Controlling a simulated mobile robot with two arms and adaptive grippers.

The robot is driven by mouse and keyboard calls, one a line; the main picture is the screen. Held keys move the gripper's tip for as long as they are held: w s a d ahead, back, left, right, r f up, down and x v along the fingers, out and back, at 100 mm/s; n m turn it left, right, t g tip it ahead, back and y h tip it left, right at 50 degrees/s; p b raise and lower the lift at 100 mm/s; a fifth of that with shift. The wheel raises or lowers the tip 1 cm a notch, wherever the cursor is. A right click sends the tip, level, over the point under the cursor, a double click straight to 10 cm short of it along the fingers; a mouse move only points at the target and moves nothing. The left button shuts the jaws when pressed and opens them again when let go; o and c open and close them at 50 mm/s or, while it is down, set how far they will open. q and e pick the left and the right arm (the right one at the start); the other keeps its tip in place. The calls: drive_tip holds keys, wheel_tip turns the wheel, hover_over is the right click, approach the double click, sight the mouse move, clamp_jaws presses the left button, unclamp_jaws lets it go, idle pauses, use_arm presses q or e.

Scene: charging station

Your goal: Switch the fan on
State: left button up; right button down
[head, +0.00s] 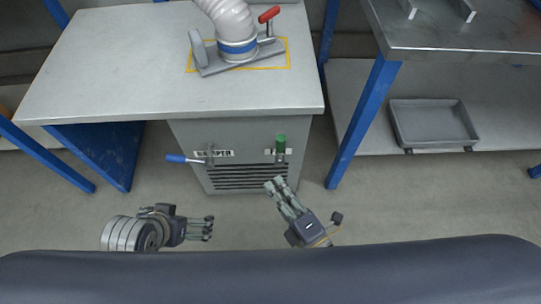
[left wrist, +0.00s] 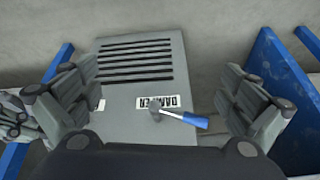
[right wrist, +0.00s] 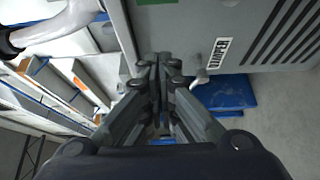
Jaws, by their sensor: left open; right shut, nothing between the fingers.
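The grey cabinet (head: 238,132) under the workbench carries two levers. The green-handled lever (head: 281,145) points up over a mostly covered label on the right side; a bit of green shows at the top edge of the right wrist view (right wrist: 155,2). The blue-handled lever (head: 180,158) points left beside the DAMPER label (left wrist: 158,102) and also shows in the left wrist view (left wrist: 190,119). My right gripper (head: 274,184) is shut and empty, just below the green lever and apart from it. My left gripper (head: 210,228) is open and empty, below the blue lever.
A white workbench top (head: 120,70) overhangs the cabinet and bears a duct (head: 232,20) with a red-handled lever (head: 268,15). Blue legs stand on both sides. A grey tray (head: 433,125) lies on the right bench's lower shelf. The floor before the cabinet is clear.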

sight(280, 150)
use_arm(q)
drive_tip(key=w+t, duration=0.1)
drive_tip(key=w+d+r, duration=0.1)
drive_tip(key=w, duration=0.1)
drive_tip(key=w+t+b, duration=0.1)
drive_tip(key=w, duration=0.1)
drive_tip(key=shift+d+r+t+h, duration=0.3)
drive_tip(key=shift+r+h, duration=0.05)
drive_tip(key=shift+h, duration=0.05)
use_arm(e)
drive_tip(key=w+a, duration=0.1)
drive_tip(key=w, duration=0.8)
drive_tip(key=shift+w, duration=0.2)
